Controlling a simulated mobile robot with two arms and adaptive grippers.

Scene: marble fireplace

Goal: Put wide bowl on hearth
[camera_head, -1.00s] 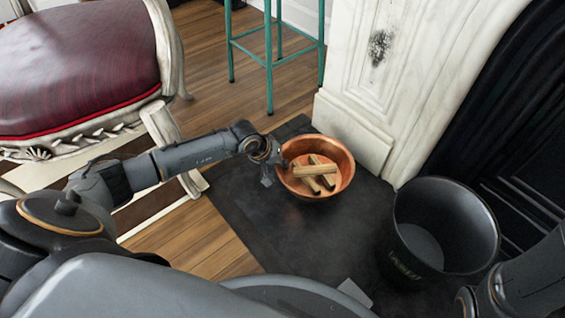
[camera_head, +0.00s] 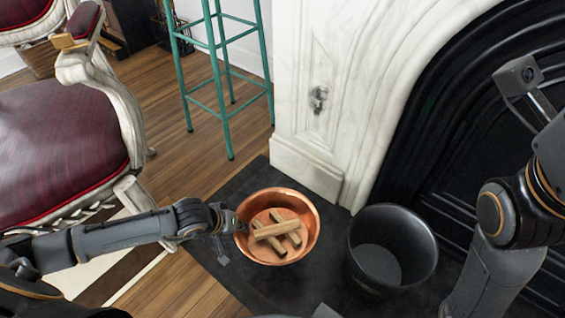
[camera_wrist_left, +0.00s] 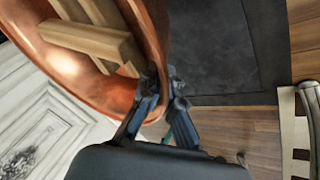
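The wide bowl (camera_head: 306,238) is copper and holds several short wooden sticks (camera_head: 270,231). It is over the dark slate hearth (camera_head: 238,283), beside the marble fireplace base; I cannot tell whether it rests on the slate or is just above it. My left gripper (camera_head: 233,221) is at the bowl's left rim. In the left wrist view my left gripper (camera_wrist_left: 161,80) has its fingertips close together on the rim of the bowl (camera_wrist_left: 100,75), one finger on each side. My right arm shows at the right, but its fingers are not in view.
A dark bucket (camera_head: 430,240) stands right of the bowl. The white marble surround (camera_head: 305,165) rises behind them. A red upholstered chair (camera_head: 60,150) is at the left and a teal stool (camera_head: 222,95) at the back. Bare slate shows in front of the bowl.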

